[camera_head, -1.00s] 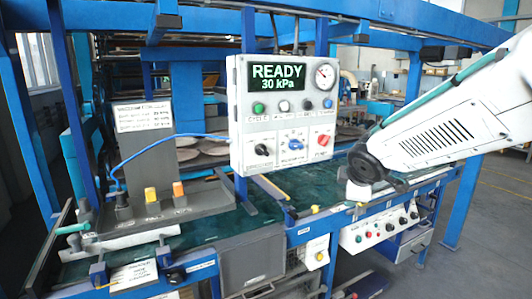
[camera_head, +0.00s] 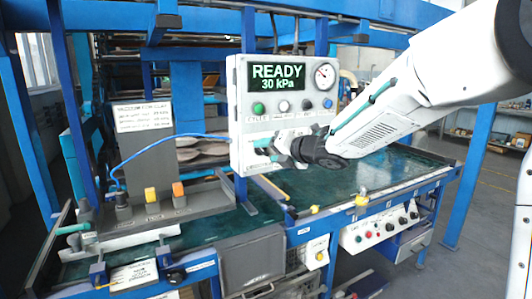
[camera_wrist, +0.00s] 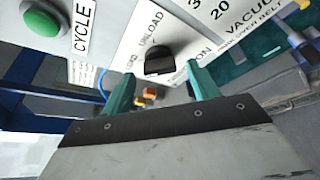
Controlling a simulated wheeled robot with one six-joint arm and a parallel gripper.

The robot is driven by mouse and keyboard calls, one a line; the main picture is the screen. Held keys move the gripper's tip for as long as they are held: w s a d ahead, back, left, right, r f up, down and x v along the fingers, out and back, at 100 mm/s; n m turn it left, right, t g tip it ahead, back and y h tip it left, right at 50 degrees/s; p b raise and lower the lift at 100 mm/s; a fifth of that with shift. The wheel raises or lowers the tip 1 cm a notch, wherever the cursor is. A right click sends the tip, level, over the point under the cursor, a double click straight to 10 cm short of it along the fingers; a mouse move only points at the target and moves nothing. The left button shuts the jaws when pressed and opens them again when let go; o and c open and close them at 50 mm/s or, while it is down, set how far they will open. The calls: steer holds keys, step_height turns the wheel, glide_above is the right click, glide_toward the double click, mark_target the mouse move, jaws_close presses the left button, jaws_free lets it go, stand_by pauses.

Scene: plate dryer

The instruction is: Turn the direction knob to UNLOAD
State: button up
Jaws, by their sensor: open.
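The direction knob (camera_wrist: 158,60) is black and sits on the white control panel (camera_head: 237,120). In the wrist view the word UNLOAD is beside it, and part of a word ending in ION is on its other side. I cannot tell which mark it points to. My gripper (camera_wrist: 162,86) is open, with its two teal fingers apart and the knob showing between and beyond their tips. I see no contact. In the head view my gripper (camera_head: 262,148) is at the lower left of the panel front and covers the knob.
The panel display (camera_head: 277,77) reads READY 30 kPa. A green button (camera_wrist: 41,20) labelled CYCLE is close by on the panel. A gauge (camera_head: 324,75) is at its upper right.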

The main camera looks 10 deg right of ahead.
steer(key=shift+x, duration=0.85)
steer(key=c, duration=1)
